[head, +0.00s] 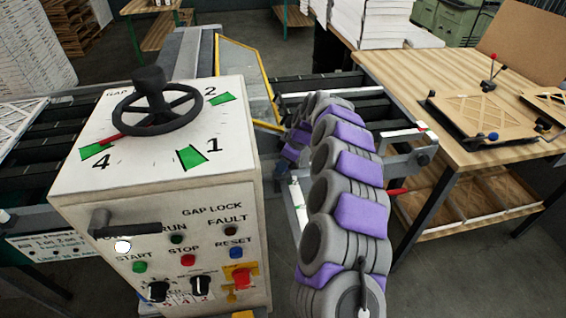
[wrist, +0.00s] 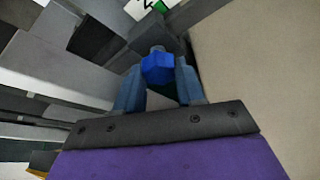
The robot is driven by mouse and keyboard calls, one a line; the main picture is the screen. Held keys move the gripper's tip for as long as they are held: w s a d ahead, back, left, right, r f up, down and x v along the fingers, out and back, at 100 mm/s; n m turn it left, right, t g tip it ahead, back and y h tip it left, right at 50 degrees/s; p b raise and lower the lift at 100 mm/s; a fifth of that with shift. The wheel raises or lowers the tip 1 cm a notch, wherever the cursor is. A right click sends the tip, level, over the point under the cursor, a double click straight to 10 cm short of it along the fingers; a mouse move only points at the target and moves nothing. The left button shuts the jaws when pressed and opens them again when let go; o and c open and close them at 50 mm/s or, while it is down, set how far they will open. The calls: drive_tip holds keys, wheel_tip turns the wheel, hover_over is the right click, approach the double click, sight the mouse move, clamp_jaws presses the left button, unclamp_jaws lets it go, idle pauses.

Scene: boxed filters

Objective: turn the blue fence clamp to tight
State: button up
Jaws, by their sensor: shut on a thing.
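The blue fence clamp (wrist: 157,67) shows in the wrist view as a small faceted blue knob on a dark mount. My gripper (wrist: 159,80) has one finger on each side of it and is shut on it. The knob's far side and base are partly hidden, and I cannot read any tight or loose marking. In the head view my purple and grey arm reaches forward beside the control box, and it hides the clamp and my gripper.
The control box (head: 160,200) with a black handwheel (head: 157,110) stands close on the left. A wooden table (head: 400,75) with jigs is at the right. Conveyor rails (head: 345,85) run behind my arm. Some floor shows between box and table.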

drive_tip(key=shift+d+m+p, duration=0.1)
drive_tip(key=shift+m+p, duration=0.2)
drive_tip(key=shift+s+r+m+t+p, duration=0.15)
drive_tip(key=shift+m+t+p, duration=0.25)
drive_tip(key=shift+m+p, duration=0.4)
drive_tip(key=m+t+h+p, duration=0.1)
drive_tip(key=m+p, duration=0.2)
drive_tip(key=shift+r+p, duration=0.1)
drive_tip(key=shift+p, duration=0.2)
drive_tip(key=m+t+h+p, duration=0.1)
drive_tip(key=m+p, duration=0.3)
drive_tip(key=shift+s, duration=0.1)
drive_tip(key=shift+m+h+p, duration=0.3)
drive_tip(key=shift+m+p, duration=0.2)
drive_tip(key=shift+m, duration=0.3)
drive_tip(key=shift+a+f+m+t+h, duration=0.25)
drive_tip(key=shift+m+t+h, duration=0.15)
drive_tip(key=shift+m, duration=0.7)
drive_tip(key=shift+a+m+h+b, duration=0.1)
drive_tip(key=shift+m+h+b, duration=0.25)
drive_tip(key=shift+m, duration=0.55)
